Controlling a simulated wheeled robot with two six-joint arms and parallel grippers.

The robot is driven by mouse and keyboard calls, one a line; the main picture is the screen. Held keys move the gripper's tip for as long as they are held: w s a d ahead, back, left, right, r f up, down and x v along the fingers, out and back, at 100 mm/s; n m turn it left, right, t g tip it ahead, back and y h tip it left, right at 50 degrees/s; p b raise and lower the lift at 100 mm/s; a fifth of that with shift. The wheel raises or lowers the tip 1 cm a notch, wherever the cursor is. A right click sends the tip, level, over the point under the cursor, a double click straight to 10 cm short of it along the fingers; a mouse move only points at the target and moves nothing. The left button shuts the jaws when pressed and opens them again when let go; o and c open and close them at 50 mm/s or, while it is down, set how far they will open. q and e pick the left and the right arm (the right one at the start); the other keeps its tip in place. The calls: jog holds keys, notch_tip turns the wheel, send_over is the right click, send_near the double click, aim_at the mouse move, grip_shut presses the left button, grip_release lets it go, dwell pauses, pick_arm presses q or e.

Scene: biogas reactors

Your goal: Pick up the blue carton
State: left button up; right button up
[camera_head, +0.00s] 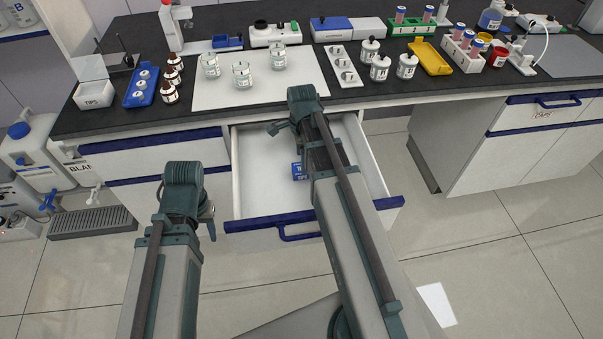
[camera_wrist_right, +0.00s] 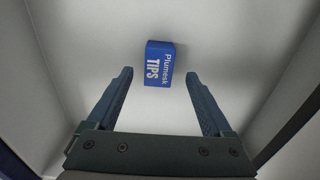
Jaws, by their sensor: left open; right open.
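In the right wrist view the carton (camera_wrist_right: 159,63) lies on the pale drawer floor, ahead of and between the fingertips. My right gripper (camera_wrist_right: 160,73) is open and empty, with a finger to either side of the carton's line and no visible contact.
The drawer walls and blue-edged front (camera_head: 340,218) surround the carton. The dark bench top (camera_head: 225,20) above holds beakers on a white mat (camera_head: 300,85), brown bottles (camera_head: 169,92), racks and jars. A drain grate (camera_head: 92,222) lies at left.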

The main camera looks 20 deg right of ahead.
jog(key=shift+a+f+b, duration=0.1)
jog(key=shift+f+b, duration=2.45)
jog(key=shift+f, duration=0.15)
jog(key=shift+r, duration=0.1)
jog(key=shift+s, duration=0.1)
grip_shut()
